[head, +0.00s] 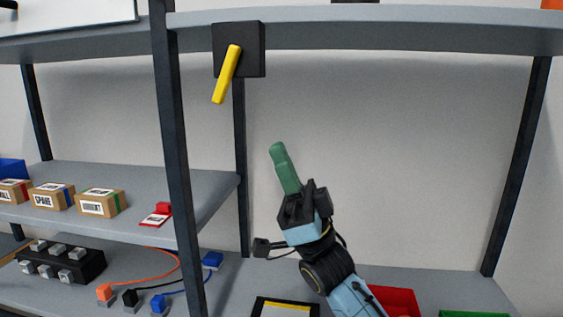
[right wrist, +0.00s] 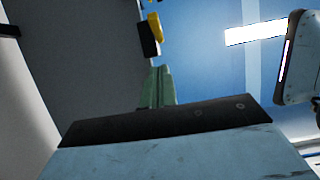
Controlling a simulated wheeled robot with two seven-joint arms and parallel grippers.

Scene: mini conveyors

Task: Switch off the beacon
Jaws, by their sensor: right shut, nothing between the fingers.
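A yellow lever (head: 227,75) sits on a black square plate (head: 252,48) fixed to the front edge of the upper shelf. The lever slants down and a little left. In the right wrist view the plate (right wrist: 147,42) and the yellow lever (right wrist: 156,26) show beyond my fingertips. My right gripper (head: 277,150) has green fingers, shut together with nothing between them. It points up, below and right of the lever, apart from it. The fingers also show in the right wrist view (right wrist: 160,72). I cannot make out a beacon lamp. My left gripper is not in view.
The upper shelf (head: 400,36) runs above, and a dark post (head: 174,170) stands left of the lever. Labelled boxes (head: 101,202) and a red item (head: 160,212) lie on the left shelf. Red (head: 398,301) and green bins (head: 474,314) sit low at right. Space right of my gripper is clear.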

